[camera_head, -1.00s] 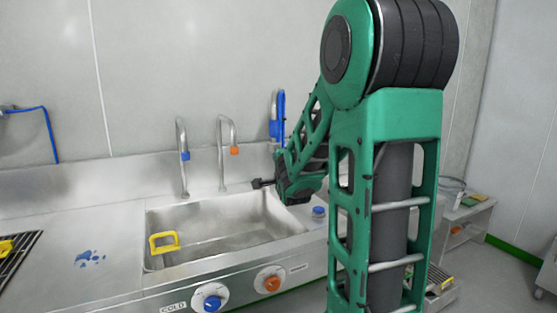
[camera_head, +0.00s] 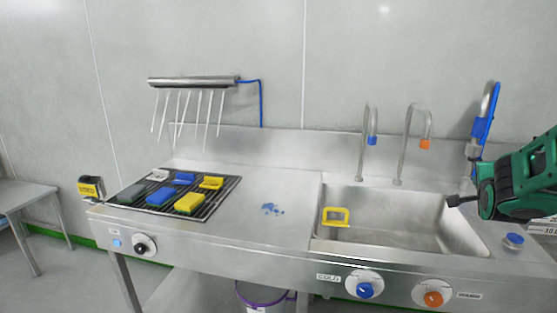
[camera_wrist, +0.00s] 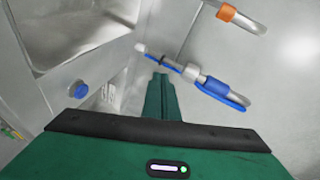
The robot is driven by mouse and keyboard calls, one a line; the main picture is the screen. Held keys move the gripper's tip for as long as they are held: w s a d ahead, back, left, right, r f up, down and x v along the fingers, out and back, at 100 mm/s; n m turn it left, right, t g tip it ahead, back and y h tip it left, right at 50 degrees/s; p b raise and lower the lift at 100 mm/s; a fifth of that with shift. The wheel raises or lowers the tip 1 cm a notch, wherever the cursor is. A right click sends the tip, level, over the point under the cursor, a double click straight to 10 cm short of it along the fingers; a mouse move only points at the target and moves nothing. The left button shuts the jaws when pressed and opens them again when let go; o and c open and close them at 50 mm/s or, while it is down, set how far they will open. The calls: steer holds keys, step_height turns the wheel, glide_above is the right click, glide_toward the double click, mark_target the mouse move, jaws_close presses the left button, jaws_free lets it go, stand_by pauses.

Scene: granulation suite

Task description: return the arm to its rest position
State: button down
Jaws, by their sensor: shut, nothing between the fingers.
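My gripper (camera_head: 457,200) shows at the right edge of the head view, a dark narrow tip on the green end of my arm. The same blue spray handle (camera_head: 483,127) stands behind my gripper in the head view. Most of my arm is out of the head view.
A yellow-framed piece (camera_head: 336,217) sits at the basin's left. Two taps, blue-marked (camera_head: 369,145) and orange-marked (camera_head: 415,140), rise behind it. A black rack (camera_head: 222,203) holds several coloured blocks. A blue splash (camera_head: 272,209) lies on the bare counter. A blue knob (camera_head: 514,241) is right of the basin.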

steer(key=s+a+f+n+g+y, duration=0.2)
steer(key=s+a+f+n+g, duration=0.15)
steer(key=s+f, duration=0.2)
steer(key=s+a+f+n+g+y, duration=0.2)
steer(key=s+a+f+n+g, duration=0.15)
steer(key=s, duration=0.35)
steer(key=s+a+f+n+g+y, duration=0.2)
steer(key=s+a+n, duration=0.2)
steer(key=s, duration=0.5)
steer(key=s+a+f+n+g+y, duration=0.1)
steer(key=s+a+n+g+y, duration=0.2)
steer(key=s+a, duration=0.4)
steer(key=s+n, duration=0.1)
steer(key=s, duration=0.2)
steer(key=shift+s+f+g, duration=0.15)
steer(key=shift+f+g, duration=0.15)
steer(key=shift+f, duration=0.05)
steer(key=shift+a, duration=0.1)
steer(key=shift+w+f, duration=0.25)
steer(key=shift+w, duration=0.4)
